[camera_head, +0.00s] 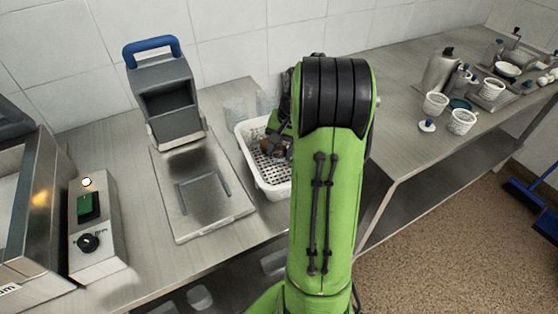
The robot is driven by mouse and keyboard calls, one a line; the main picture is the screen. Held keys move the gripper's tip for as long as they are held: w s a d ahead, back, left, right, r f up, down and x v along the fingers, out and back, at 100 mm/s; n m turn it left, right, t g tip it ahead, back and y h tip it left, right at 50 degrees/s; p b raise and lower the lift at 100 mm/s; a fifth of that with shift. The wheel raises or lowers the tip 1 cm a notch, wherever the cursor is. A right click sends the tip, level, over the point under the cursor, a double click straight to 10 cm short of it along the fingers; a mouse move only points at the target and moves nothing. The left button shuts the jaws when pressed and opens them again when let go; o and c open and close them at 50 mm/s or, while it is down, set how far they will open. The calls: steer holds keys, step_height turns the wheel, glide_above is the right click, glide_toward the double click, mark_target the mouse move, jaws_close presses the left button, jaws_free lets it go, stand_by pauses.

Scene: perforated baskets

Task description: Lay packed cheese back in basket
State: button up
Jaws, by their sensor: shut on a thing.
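A white perforated basket (246,161) stands on the steel counter left of my arm, its right part hidden by the arm. My gripper (277,139) is only partly visible behind the arm, over the basket. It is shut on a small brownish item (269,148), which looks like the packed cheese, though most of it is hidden. The item is at the basket's back right inside; I cannot tell whether it touches the floor or wall. The visible left part of the basket's floor is bare.
A grey device with a blue handle (151,46) and a steel plate (200,190) stand left of the basket. A switch box (93,225) is farther left. Small white baskets (462,121) and several bottles stand on the right counter. Clear glass-like containers (236,107) are behind the basket.

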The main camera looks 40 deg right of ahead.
mark_target(281, 156)
steer(key=shift+s+x, duration=0.15)
steer(key=shift+x, duration=0.55)
steer(key=shift+s+x, duration=0.1)
steer(key=shift+x, duration=0.55)
steer(key=shift+d+f, duration=0.15)
steer(key=shift+f+b, duration=0.15)
steer(key=shift+b, duration=0.2)
steer(key=o, duration=1.1)
